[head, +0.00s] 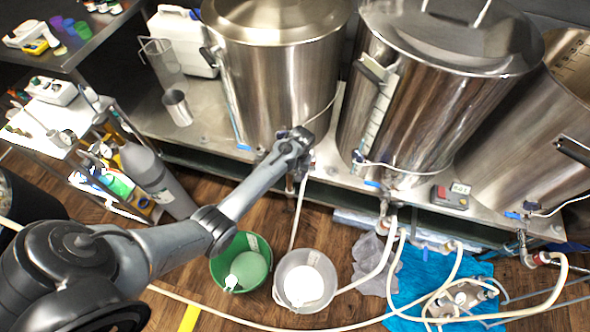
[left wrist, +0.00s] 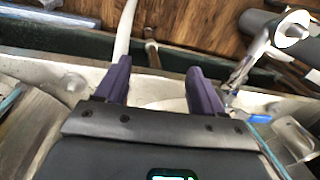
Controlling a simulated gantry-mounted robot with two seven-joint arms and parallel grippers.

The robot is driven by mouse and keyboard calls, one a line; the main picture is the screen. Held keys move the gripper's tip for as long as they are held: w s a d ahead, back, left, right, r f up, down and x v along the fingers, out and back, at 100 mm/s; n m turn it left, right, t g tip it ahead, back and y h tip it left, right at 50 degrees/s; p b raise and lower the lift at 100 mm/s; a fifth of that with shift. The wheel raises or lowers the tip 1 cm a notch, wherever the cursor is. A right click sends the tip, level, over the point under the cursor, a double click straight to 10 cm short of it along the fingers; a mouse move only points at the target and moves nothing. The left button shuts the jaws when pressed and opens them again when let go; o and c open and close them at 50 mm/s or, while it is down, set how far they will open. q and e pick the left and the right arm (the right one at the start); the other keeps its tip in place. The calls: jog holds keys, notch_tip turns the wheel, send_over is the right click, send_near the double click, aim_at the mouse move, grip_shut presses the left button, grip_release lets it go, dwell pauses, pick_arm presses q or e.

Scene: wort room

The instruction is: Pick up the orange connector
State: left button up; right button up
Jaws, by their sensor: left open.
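My left gripper (head: 297,172) is at the front edge of the steel bench, just below the left kettle (head: 275,85). In the left wrist view its two purple fingers (left wrist: 158,75) are apart with nothing between them. A small copper-brown fitting (left wrist: 152,54) shows just beyond the gap between the fingers, apart from them, and a white hose (left wrist: 127,28) runs beside it. I cannot tell whether this fitting is the orange connector. In the head view the gripper and arm hide most of this spot. My right gripper is not in view.
A middle kettle (head: 425,90) and a right kettle (head: 540,130) stand along the bench. A green bucket (head: 218,268) and a grey bucket (head: 328,292) stand on the wooden floor. White hoses cross the floor and a blue cloth (head: 415,277). A metal valve (left wrist: 240,75) is right of the fingers.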

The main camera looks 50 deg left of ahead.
pick_arm(q)
jog(key=w+r+b, duration=0.1)
jog(key=w+b, duration=0.1)
jog(key=w, duration=0.1)
jog(key=w+a+r+t+b, duration=0.1)
jog(key=w+b, duration=0.1)
jog(key=w, duration=0.2)
jog(key=w+r+t+b, duration=0.1)
jog(key=w+b, duration=0.1)
jog(key=w, duration=0.1)
jog(key=shift+w+a+r, duration=0.2)
jog(key=shift+w, duration=0.2)
jog(key=shift+t, duration=0.3)
jog(key=f, duration=0.1)
jog(key=f+b, duration=0.1)
jog(key=f, duration=0.2)
jog(key=shift+w+a+f+b, duration=0.1)
jog(key=shift+w+a+b, duration=0.1)
jog(key=shift+w+b, duration=0.1)
jog(key=f+b, duration=0.1)
jog(key=f, duration=0.2)
jog(key=f+b, duration=0.1)
jog(key=shift+w+f+b, duration=0.15)
jog(key=shift+w+b, duration=0.15)
jog(key=shift+w, duration=0.1)
jog(key=shift+a+f, duration=0.1)
jog(key=shift+f, duration=0.35)
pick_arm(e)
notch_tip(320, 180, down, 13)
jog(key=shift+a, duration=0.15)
